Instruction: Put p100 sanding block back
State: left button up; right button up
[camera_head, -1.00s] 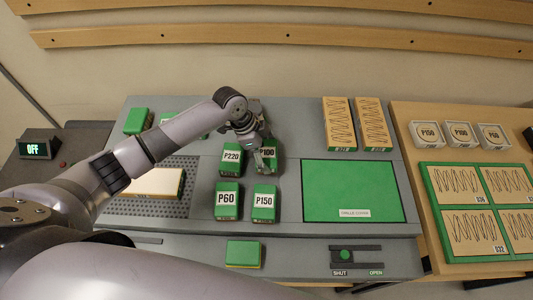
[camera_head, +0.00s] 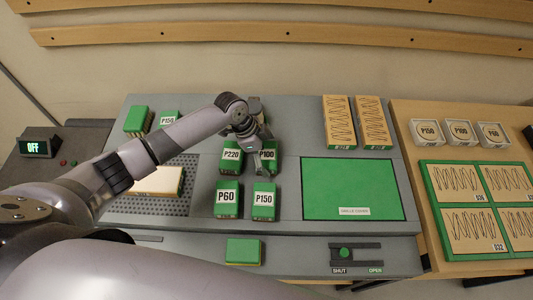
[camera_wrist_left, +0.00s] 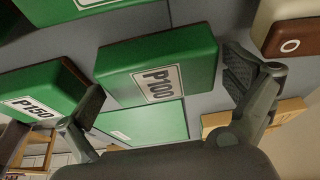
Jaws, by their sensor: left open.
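The P100 sanding block (camera_head: 268,166) is green with a white label and stands on the grey bench, right of the P220 block (camera_head: 231,167) and behind the P150 block (camera_head: 263,212). My left gripper (camera_head: 259,150) is open at the P100 block, partly covering it. In the left wrist view the P100 block (camera_wrist_left: 190,62) lies between the two spread fingers of my left gripper (camera_wrist_left: 160,100), with a visible gap at the right finger. I cannot tell whether the left finger touches it. My right gripper is not in view.
The P60 block (camera_head: 227,212) stands in front of P220. A green panel (camera_head: 350,180) lies to the right, with two tan abrasive pieces (camera_head: 341,110) behind it. A perforated plate (camera_head: 125,207) carries a pale block at left. A slider marked SHUT and OPEN (camera_head: 345,254) is on the front.

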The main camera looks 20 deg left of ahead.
pick_arm(q)
jog(key=shift+r, duration=0.3)
jog(key=b+v, duration=0.2)
jog(key=v, duration=0.9)
jog(key=shift+r, duration=0.35)
jog(key=shift+s+a, duration=0.15)
